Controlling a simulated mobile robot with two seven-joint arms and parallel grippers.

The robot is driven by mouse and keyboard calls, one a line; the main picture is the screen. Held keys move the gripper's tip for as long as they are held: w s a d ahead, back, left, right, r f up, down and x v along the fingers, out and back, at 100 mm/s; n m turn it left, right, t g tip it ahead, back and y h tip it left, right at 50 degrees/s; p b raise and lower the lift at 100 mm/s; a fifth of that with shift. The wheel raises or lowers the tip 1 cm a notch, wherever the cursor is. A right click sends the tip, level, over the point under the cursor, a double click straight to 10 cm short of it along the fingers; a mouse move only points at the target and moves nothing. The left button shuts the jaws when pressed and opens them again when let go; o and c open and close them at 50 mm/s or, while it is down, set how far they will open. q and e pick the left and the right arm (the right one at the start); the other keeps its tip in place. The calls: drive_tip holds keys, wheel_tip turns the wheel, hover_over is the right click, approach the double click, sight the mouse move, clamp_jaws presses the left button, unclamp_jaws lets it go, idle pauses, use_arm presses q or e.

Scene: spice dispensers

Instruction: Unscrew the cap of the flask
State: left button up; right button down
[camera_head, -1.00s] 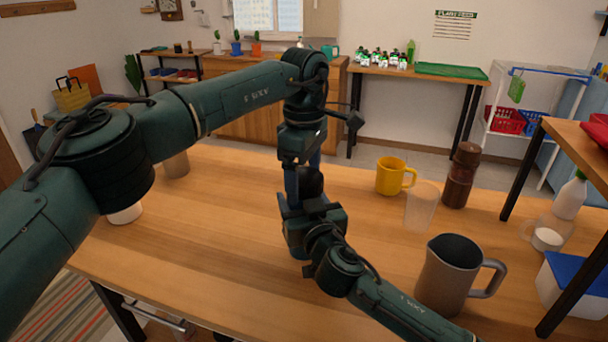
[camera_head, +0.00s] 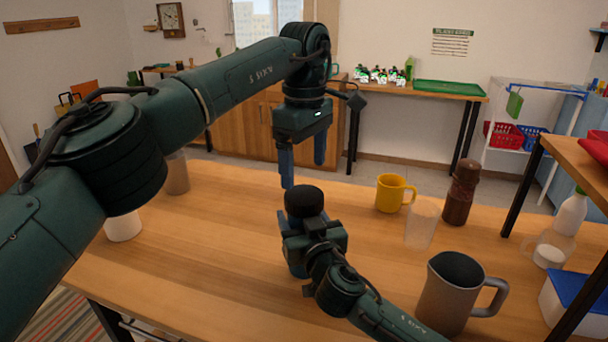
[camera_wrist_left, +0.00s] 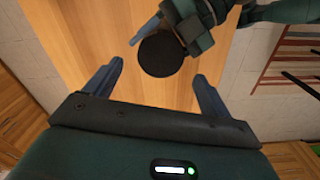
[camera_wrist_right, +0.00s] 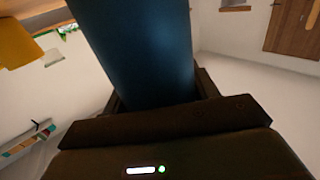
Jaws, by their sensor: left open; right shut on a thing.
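The flask's dark round cap (camera_head: 304,200) points up over the middle of the table. My right gripper (camera_head: 308,243) is shut on the flask, and its dark blue body (camera_wrist_right: 140,50) fills the middle of the right wrist view. In the head view most of the body is hidden behind that gripper. My left gripper (camera_head: 303,168) is open and empty above the cap, with its fingers pointing down. In the left wrist view the cap (camera_wrist_left: 160,55) shows as a black disc between and just beyond the open fingertips (camera_wrist_left: 157,72). The cap's seam is not visible.
On the wooden table (camera_head: 190,260), a yellow mug (camera_head: 390,194), a clear cup (camera_head: 421,224), a brown grinder (camera_head: 461,193) and a grey pitcher (camera_head: 447,295) stand to the right. A white cup (camera_head: 124,227) stands at left. The table's left middle is clear.

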sight(304, 193)
use_arm(q)
drive_tip(key=shift+r+m, duration=0.45)
drive_tip(key=shift+m, duration=0.25)
wheel_tip(304, 193, down, 8)
drive_tip(key=shift+r, duration=0.2)
drive_tip(key=c, duration=1)
drive_tip(key=n, duration=0.3)
drive_tip(key=o, duration=1.1)
